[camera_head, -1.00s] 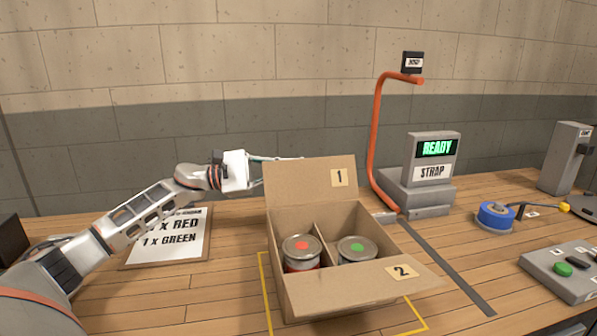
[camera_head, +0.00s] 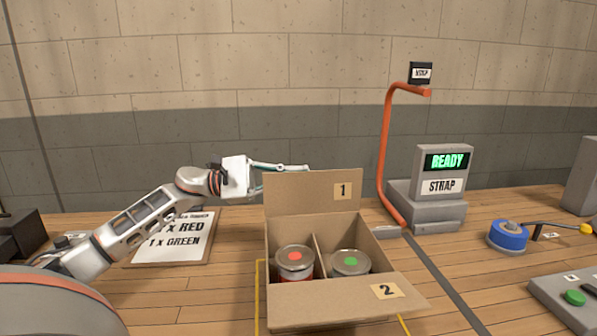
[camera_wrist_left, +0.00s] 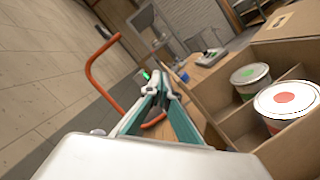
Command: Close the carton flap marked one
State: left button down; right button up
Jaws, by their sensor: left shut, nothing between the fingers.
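The open carton (camera_head: 340,316) stands on the table with a divider inside. Its back flap marked one (camera_head: 312,194) stands up, tilted slightly back. Its front flap marked two (camera_head: 350,300) is folded outward toward me. A can with a red dot (camera_head: 294,262) sits in the left compartment and a can with a green dot (camera_head: 350,262) in the right. My left gripper (camera_head: 300,167) is shut and empty, behind and just above the top edge of flap one; I cannot tell whether it touches. In the left wrist view the shut fingers (camera_wrist_left: 158,82) show beside the carton. My right gripper is out of view.
A strap machine (camera_head: 430,200) reading READY, with an orange arch (camera_head: 388,140), stands right of the carton. A blue tape roll (camera_head: 508,236) and a button box (camera_head: 570,298) are farther right. An order sheet (camera_head: 172,240) lies under my left arm.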

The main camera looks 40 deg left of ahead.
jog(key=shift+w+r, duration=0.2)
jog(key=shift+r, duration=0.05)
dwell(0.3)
